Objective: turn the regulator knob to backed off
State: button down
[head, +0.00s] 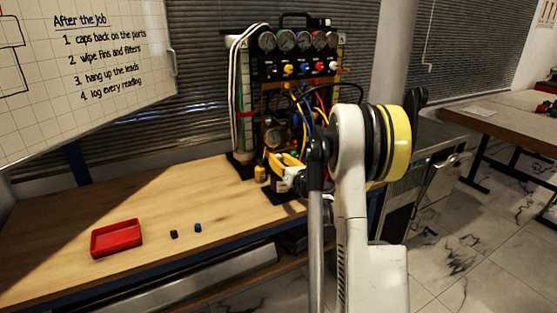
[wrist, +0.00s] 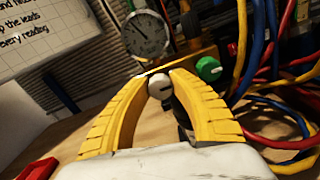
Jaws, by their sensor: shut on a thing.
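The regulator knob (wrist: 160,87) is a small pale knob with a dark mark, seen between the yellow fingertips in the wrist view. My gripper (wrist: 161,77) is shut on it, one finger on each side. A round white gauge (wrist: 144,34) stands just above and behind the knob; its dark needle points to the upper left. In the head view my gripper (head: 287,165) is at the foot of the rig, partly hidden by my arm, and the knob cannot be made out there.
A green knob (wrist: 209,69) sits close to the right finger. Red, blue and yellow hoses (wrist: 270,60) crowd the right side. The gauge rig (head: 295,70) stands at the back of the wooden bench (head: 150,220). A red tray (head: 116,238) and two small dark caps lie at left.

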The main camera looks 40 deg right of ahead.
dwell(0.4)
jog(key=c, duration=1.4)
grip_release()
jog(key=v, duration=1.2)
